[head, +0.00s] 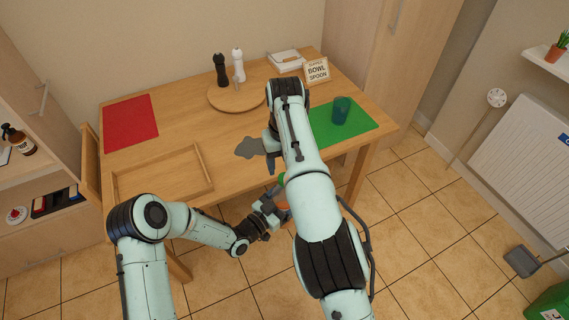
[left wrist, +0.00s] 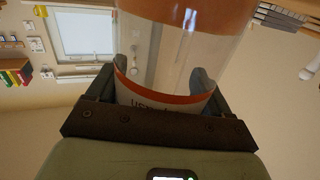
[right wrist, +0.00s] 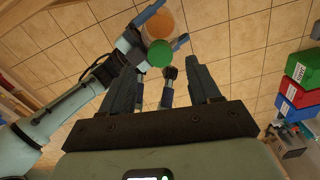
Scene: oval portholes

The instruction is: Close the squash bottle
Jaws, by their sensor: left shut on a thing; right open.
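The squash bottle (left wrist: 175,60) is clear, with an orange-edged label and orange contents. My left gripper (left wrist: 160,85) is shut around it, one finger on each side. In the head view the bottle (head: 281,202) is held off the table's front edge, partly behind my right arm. A green cap (right wrist: 160,53) shows at the bottle beside a round orange area (right wrist: 160,25) in the right wrist view; I cannot tell how it is joined. The cap also shows in the head view (head: 281,179). My right gripper (head: 271,158) is open and empty, close above the bottle, apart from it.
The wooden table has a red mat (head: 130,122), a wooden tray (head: 165,175), a grey flat shape (head: 248,148) and a green mat (head: 358,122) with a blue-green glass (head: 341,110). Two mills (head: 238,65) stand on a round board (head: 237,97). A sign (head: 317,70) stands behind.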

